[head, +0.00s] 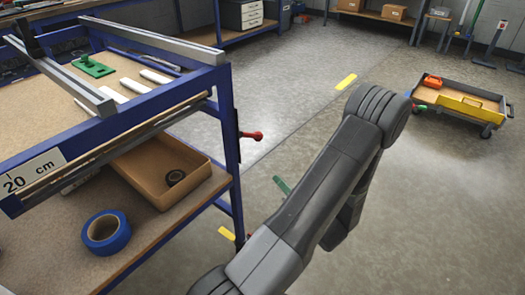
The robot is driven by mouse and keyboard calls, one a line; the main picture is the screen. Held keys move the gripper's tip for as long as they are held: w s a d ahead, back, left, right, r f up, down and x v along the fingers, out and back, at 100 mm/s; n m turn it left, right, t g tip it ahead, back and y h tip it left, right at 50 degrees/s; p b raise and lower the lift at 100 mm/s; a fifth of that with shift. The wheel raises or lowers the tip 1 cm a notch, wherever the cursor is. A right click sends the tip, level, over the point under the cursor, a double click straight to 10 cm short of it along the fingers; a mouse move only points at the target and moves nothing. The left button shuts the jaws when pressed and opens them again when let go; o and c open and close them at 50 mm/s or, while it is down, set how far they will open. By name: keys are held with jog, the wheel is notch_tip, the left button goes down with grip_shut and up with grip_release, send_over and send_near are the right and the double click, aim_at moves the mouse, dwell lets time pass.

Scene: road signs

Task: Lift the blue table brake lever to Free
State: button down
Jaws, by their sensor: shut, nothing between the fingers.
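The blue table (228,140) stands at the left, a blue-framed workbench with a top and a lower shelf. A short lever with a red handle (252,135) juts out to the right from a dark bracket on its right-hand leg. It looks roughly level. I see no readable "Free" mark, and I cannot tell for sure that this is the brake lever. My gripper is not in view; only my dark grey arm shows, right of the table and apart from the lever.
On the table lie a green tool (93,66) and white strips; its shelf holds a cardboard tray (150,190) and blue tape (106,232). Yellow (346,81) and green (282,185) strips show on the floor.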

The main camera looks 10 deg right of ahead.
aim_at(250, 136)
jog(key=d+r+b+x, duration=0.1)
jog(key=d+b+x, duration=0.1)
jog(key=x, duration=1.1)
jog(key=shift+w+r+b, duration=0.25)
jog(key=shift+r+b, duration=0.05)
jog(key=shift+b, duration=0.35)
jog(key=shift+d, duration=0.15)
jog(key=shift+w+r, duration=0.1)
